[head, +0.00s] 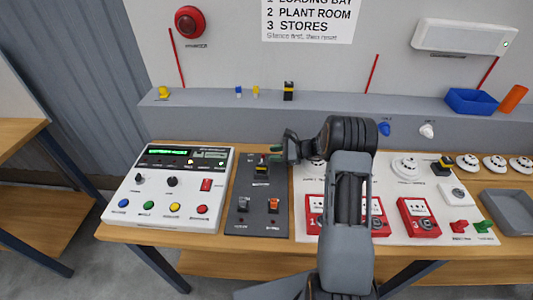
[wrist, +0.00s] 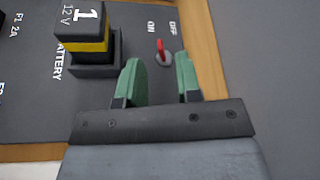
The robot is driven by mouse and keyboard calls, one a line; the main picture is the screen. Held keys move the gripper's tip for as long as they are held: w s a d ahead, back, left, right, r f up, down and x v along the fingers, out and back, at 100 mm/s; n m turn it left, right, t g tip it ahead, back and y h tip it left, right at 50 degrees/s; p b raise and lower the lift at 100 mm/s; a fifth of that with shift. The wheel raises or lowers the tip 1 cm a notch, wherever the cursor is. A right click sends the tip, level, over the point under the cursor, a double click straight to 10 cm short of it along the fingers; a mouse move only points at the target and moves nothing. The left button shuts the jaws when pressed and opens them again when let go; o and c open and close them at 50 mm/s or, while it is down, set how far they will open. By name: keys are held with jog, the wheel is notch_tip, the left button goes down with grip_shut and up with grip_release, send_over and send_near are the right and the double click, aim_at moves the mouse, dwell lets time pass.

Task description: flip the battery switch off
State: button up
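The battery switch (wrist: 162,52) is a small toggle with a red-tipped lever on a grey round base, between the printed words ON and OFF. Its lever tips slightly toward ON in the wrist view. My gripper (wrist: 160,78) is open, with its two green fingertips apart and nothing between them. The switch shows just beyond the gap between the fingertips.
A black and yellow 12 V battery block (wrist: 82,28) sits in a socket beside the switch; it also shows in the head view (head: 262,169). A white control console (head: 150,205) is left of the panel. White boards with red call points (head: 418,217) lie right.

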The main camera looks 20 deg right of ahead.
aim_at(263, 156)
jog(key=shift+p+x, duration=0.3)
jog(key=shift+x, duration=1.45)
jog(key=shift+c, duration=0.3)
grip_shut()
